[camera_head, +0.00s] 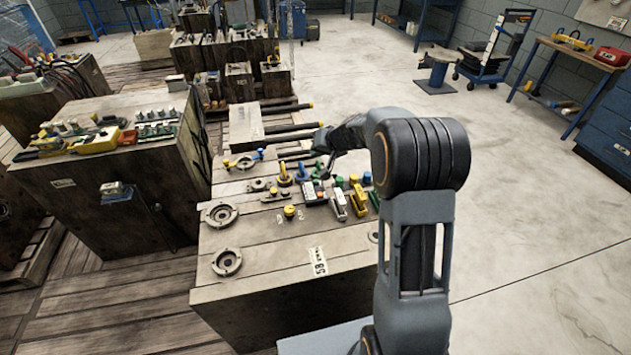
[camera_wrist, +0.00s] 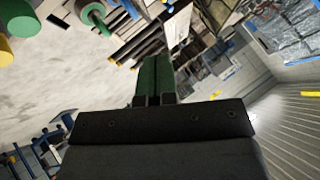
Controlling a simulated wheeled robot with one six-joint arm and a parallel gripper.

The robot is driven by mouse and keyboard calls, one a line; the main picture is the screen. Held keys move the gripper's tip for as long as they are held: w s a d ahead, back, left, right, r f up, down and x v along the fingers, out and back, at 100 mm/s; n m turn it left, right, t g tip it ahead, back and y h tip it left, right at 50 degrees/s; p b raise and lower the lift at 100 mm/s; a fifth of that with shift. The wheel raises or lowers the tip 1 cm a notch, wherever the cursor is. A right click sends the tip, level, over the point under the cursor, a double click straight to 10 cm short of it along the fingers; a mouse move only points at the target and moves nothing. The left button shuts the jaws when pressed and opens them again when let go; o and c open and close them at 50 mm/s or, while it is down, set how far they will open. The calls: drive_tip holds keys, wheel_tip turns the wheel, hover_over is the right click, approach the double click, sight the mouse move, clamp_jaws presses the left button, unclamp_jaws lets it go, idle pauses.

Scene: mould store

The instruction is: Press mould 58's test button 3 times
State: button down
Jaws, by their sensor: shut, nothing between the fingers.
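Mould 58 (camera_head: 260,290) is the large worn block in front of me in the head view, with a white plate reading 58 (camera_head: 318,262) on its near edge. On its top stand several small coloured fittings. A yellow knob (camera_head: 290,212) sits between small pale labels, and a blue-topped part (camera_head: 367,177) stands farther right. I cannot tell which fitting is the test button. My gripper (camera_head: 326,172) points down over the fittings; its tips are partly lost among them, and contact cannot be told. In the wrist view my gripper (camera_wrist: 152,62) shows closed green fingers with nothing held.
Clamps with grey and yellow handles (camera_head: 359,200) stand close to the right of my gripper. Ring fittings (camera_head: 226,262) lie on the mould's left side. Another block with tools (camera_head: 100,190) stands to the left. Open concrete floor (camera_head: 540,230) lies to the right.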

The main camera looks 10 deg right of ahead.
drive_tip(key=b, duration=0.5)
hover_over(317, 180)
wheel_tip(317, 180, down, 8)
drive_tip(key=shift+s+r, duration=0.1)
drive_tip(key=shift+r, duration=0.15)
drive_tip(key=shift+f+b, duration=0.65)
drive_tip(key=shift+b, duration=0.35)
drive_tip(key=shift+f+b, duration=0.85)
drive_tip(key=shift+b, duration=0.5)
idle(1.6)
drive_tip(key=shift+r, duration=0.1)
drive_tip(key=shift+r+p, duration=0.35)
drive_tip(key=shift+r, duration=0.45)
drive_tip(key=shift+r, duration=0.15)
drive_tip(key=shift+r+p, duration=1.45)
drive_tip(key=shift+r, duration=0.9)
